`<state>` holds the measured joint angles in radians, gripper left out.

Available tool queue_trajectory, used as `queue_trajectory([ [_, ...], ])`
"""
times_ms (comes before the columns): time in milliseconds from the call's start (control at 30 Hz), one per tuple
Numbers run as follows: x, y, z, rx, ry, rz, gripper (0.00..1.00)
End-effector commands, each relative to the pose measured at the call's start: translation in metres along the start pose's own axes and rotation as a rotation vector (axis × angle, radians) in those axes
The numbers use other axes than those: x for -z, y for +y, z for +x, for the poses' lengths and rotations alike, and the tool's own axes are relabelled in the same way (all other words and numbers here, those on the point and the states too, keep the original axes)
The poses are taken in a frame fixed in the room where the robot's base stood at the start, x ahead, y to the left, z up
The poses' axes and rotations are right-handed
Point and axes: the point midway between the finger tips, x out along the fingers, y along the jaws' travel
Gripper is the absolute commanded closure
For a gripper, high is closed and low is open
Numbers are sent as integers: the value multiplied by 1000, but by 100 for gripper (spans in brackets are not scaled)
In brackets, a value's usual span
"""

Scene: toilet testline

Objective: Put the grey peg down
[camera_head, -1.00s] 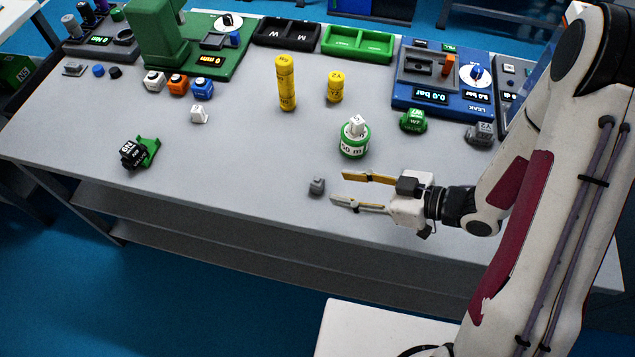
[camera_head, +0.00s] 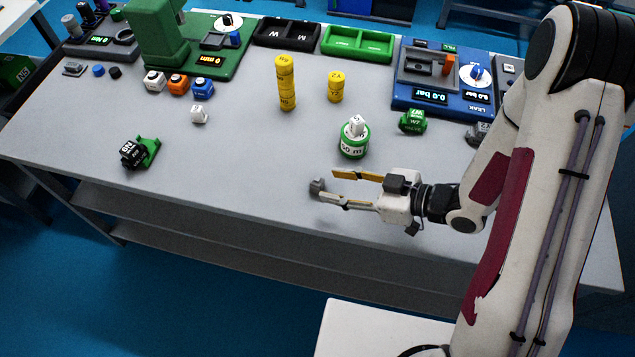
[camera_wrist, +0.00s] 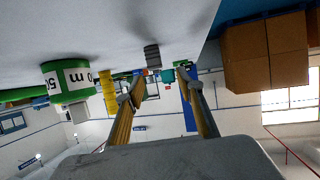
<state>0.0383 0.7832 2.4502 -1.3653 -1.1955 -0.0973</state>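The small grey peg (camera_head: 317,187) stands on the grey table near its front edge. It also shows in the wrist view (camera_wrist: 152,55), where the picture is upside down and the table is at the top. My gripper (camera_head: 325,185) is open, low over the table, with its fingers pointing left at the peg. In the wrist view the peg appears between the two fingertips (camera_wrist: 158,80) across the picture, with a gap on both sides. The near finger partly overlaps the peg's base in the head view. I cannot tell how deep the peg is between the fingers.
A green-and-white round weight (camera_head: 354,142) with a white block on top stands behind my gripper. A tall yellow cylinder (camera_head: 286,84) and a short yellow one (camera_head: 336,88) stand farther back. A black block in a green holder (camera_head: 143,153) is at left. The table between is clear.

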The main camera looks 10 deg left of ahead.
Motion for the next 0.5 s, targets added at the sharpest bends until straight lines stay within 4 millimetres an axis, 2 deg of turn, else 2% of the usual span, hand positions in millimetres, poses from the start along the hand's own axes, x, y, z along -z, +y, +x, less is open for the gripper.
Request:
queue_trajectory([
  [267,0,0,2,1,0,0,62],
  [500,-1,3,17,3,0,-1,62],
])
